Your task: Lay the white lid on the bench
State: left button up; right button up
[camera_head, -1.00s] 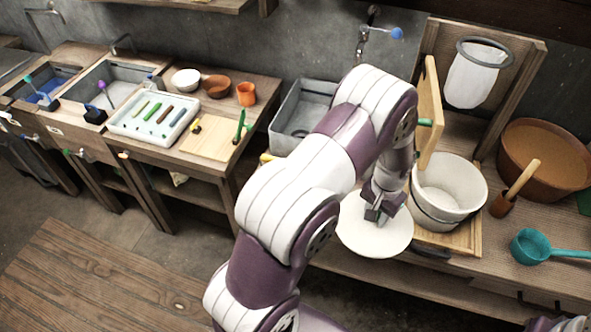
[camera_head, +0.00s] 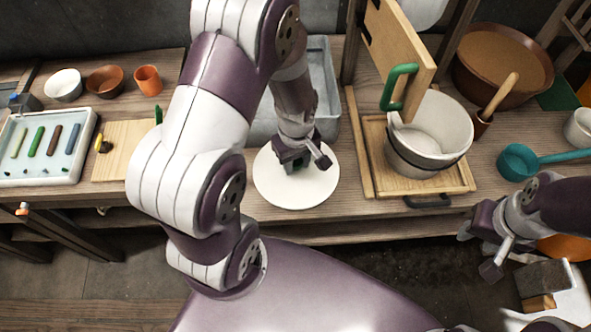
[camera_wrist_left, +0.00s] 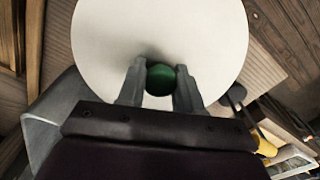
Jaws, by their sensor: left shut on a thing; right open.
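The white lid (camera_head: 312,188) is a flat round disc with a green knob (camera_wrist_left: 160,79). My left gripper (camera_head: 302,160) is shut on the knob, and in the left wrist view its two fingers (camera_wrist_left: 160,88) stand either side of it. The lid is over the front part of the bench (camera_head: 350,208), left of the wooden board with the white bucket. I cannot tell whether it touches the bench top. My right gripper (camera_head: 502,262) is open and empty at the lower right, in front of the bench.
A white bucket (camera_head: 450,125) stands on a wooden tray (camera_head: 375,175) beside a hinged wooden panel with a green handle (camera_head: 398,88). A grey basin (camera_head: 325,85) is behind the lid. A teal ladle (camera_head: 518,162) lies to the right. A pale board (camera_head: 125,150) is at left.

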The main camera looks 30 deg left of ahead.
aim_at(297, 173)
pick_arm(q)
notch_tip(297, 173, down, 5)
jog(key=shift+w, duration=0.1)
jog(key=shift+f, duration=0.1)
jog(key=shift+f, duration=0.15)
jog(key=o, duration=1.1)
jog(key=shift+d, duration=0.1)
jog(key=shift+c, duration=0.2)
jog(key=shift+m, duration=0.3)
notch_tip(297, 173, up, 13)
jog(key=shift+f, duration=0.2)
jog(key=s+d+r+m+t, duration=0.1)
jog(key=s+d+r+m, duration=0.1)
jog(key=m, duration=0.8)
jog(key=shift+s+d+r+m, duration=0.2)
jog(key=shift+s+r+m, duration=0.1)
jog(key=shift+s+r, duration=0.75)
